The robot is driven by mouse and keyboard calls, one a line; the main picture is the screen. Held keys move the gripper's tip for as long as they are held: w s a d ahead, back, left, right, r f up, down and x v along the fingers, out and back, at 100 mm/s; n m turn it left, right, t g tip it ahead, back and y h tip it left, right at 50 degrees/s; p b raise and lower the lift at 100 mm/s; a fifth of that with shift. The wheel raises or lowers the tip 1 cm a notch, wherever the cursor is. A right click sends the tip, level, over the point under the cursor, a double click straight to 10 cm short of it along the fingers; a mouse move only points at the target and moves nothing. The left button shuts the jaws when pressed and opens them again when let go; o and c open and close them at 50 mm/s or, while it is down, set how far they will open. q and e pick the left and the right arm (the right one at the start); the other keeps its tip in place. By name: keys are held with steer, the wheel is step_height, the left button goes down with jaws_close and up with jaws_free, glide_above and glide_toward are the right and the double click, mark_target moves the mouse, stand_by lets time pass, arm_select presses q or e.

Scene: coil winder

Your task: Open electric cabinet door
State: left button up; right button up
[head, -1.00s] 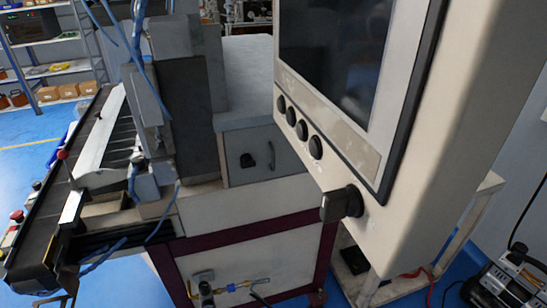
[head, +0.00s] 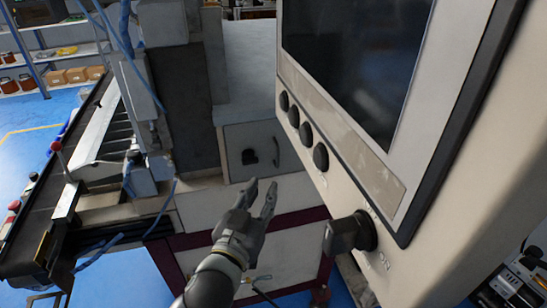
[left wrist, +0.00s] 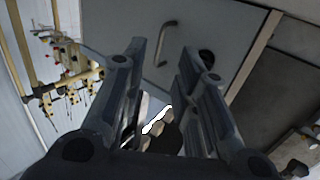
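The electric cabinet door (head: 262,138) is a small grey panel in the middle of the head view, and it looks closed. It has a black knob (head: 248,157) on its left and a slim curved handle (head: 276,152) on its right. My left gripper (head: 261,188) is open and empty, in front of and below the door in the picture, apart from the handle. In the left wrist view the handle (left wrist: 167,44) shows beyond and between the open fingers, with the black knob (left wrist: 206,57) near the right fingertip. My right gripper is not in view.
A large control panel (head: 405,195) with a dark screen and a protruding black switch (head: 350,233) stands close on the right of my left gripper. A conveyor (head: 75,185) with blue cables lies to the left. Open space lies before the door.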

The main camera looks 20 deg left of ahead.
mark_target(277, 158)
arm_select(q)
steer(key=w+p, duration=0.1)
steer(key=w, duration=0.2)
steer(key=w+r, duration=0.1)
steer(key=w, duration=0.3)
steer(key=w+p, duration=0.1)
steer(key=w, duration=0.2)
steer(key=shift+w+a+r+p, duration=0.1)
steer(key=shift+w+r+p, duration=0.1)
steer(key=shift+w+p, duration=0.1)
steer(key=shift+s, duration=0.1)
jaws_close()
